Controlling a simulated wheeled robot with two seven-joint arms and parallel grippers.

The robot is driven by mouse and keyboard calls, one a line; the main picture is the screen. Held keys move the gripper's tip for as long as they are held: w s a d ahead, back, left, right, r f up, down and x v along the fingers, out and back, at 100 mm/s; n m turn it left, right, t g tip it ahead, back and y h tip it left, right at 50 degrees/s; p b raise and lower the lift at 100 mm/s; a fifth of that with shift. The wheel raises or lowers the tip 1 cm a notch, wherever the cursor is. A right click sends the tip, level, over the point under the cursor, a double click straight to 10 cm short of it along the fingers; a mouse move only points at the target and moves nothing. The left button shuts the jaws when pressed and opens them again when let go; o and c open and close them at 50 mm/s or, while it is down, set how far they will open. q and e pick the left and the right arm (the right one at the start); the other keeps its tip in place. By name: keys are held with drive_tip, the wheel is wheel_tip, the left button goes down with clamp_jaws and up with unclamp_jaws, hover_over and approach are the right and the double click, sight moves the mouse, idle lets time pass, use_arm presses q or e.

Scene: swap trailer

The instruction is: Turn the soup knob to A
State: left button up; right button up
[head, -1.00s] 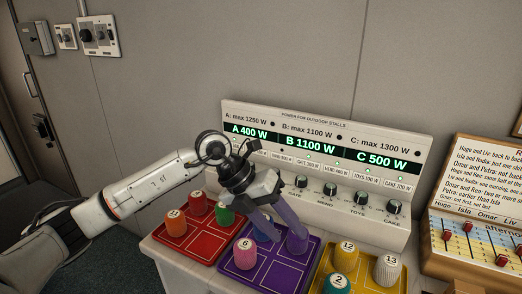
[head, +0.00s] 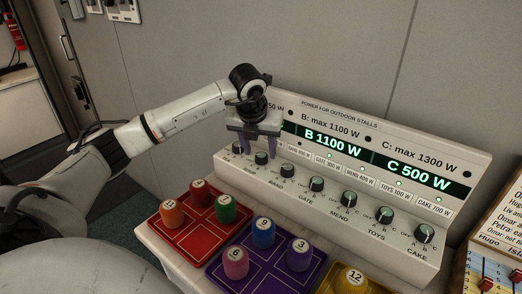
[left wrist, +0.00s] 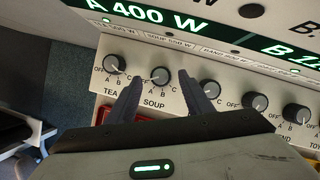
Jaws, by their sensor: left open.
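The soup knob (left wrist: 160,76) is a dark round knob with a light mark, above the label SOUP in the left wrist view. Its mark seems to point toward the lower left, on the OFF side, but it is small. In the head view the soup knob (head: 261,158) shows between the fingertips of my left gripper (head: 259,150). My left gripper (left wrist: 158,82) is open, one purple finger on each side of the soup knob, with no clear contact. The letters A, B and C are printed around the knob. My right gripper is not in view.
The tea knob (left wrist: 115,65) and band knob (left wrist: 209,90) stand close on either side. The panel (head: 440,262) continues right with several more knobs. A red tray (head: 190,236) and purple tray (head: 225,279) with numbered pegs lie in front.

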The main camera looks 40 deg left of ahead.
use_arm(q)
drive_tip(key=shift+x, duration=1)
drive_tip(key=c, duration=1)
drive_tip(key=shift+d, duration=0.1)
drive_tip(key=shift+c, duration=0.2)
drive_tip(key=shift+n, duration=0.4)
drive_tip(key=n+g+y, duration=0.1)
drive_tip(key=n, duration=0.2)
drive_tip(key=shift+w+d+r, duration=0.1)
drive_tip(key=shift+w, duration=0.05)
drive_tip(key=shift+n+g+y, duration=0.5)
drive_tip(key=shift+n+g, duration=0.1)
drive_tip(key=shift+n, duration=1.4)
drive_tip(key=o, duration=1)
